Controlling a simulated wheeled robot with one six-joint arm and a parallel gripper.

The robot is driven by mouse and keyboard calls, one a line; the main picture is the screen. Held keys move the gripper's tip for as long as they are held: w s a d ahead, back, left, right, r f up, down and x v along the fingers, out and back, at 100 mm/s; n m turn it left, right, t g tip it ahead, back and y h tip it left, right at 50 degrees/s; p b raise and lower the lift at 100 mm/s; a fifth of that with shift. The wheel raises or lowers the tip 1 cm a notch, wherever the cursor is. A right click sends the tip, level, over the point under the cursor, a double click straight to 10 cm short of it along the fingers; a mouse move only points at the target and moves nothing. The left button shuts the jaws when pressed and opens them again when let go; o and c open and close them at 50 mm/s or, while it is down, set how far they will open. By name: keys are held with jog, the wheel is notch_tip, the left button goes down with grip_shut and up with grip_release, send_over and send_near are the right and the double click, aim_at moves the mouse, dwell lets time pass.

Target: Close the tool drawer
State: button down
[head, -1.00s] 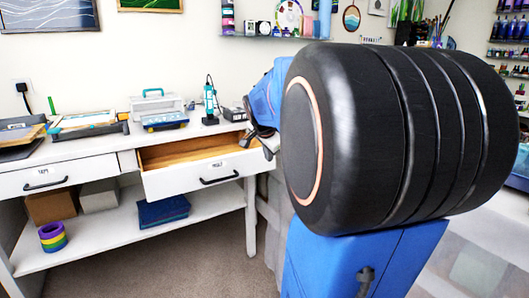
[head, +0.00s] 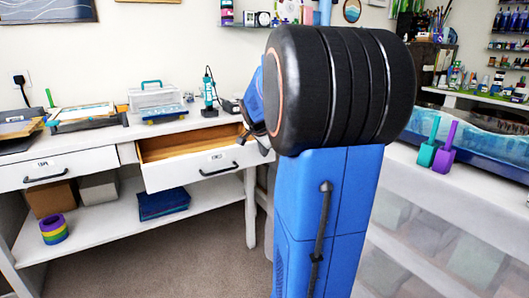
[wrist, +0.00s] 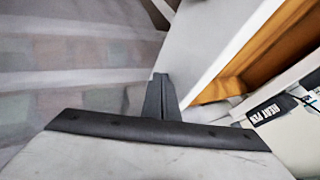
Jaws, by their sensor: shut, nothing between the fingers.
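An open drawer (head: 200,174) with a white front, black handle and bare wood inside sticks out of the right part of the white workbench. Its small label is too blurred to read. My gripper (head: 265,145) is at the right end of this drawer, partly hidden behind my own arm. In the wrist view the black fingers of my gripper (wrist: 160,95) are together with nothing between them. There the drawer's pale front (wrist: 207,42) and wooden inside lie just right of the fingertips. I cannot tell whether they touch.
A shut drawer (head: 60,168) is to the left. The bench top holds a clear case (head: 152,96), a teal tool (head: 208,92) and trays. A label reading "HEAT PEN" (wrist: 272,108) shows in the wrist view. The lower shelf holds boxes and tape rolls (head: 53,229). Another table stands right.

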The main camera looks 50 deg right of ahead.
jog(key=w+d, duration=0.2)
jog(key=w, duration=0.6)
jog(key=w+d, duration=0.3)
jog(key=w, duration=0.6)
jog(key=w+d, duration=0.2)
jog(key=w, duration=0.7)
jog(key=shift+d, duration=0.2)
jog(key=shift+w+r, duration=0.1)
jog(key=shift+w, duration=0.15)
jog(key=shift+r, duration=0.1)
jog(key=shift+d, duration=0.1)
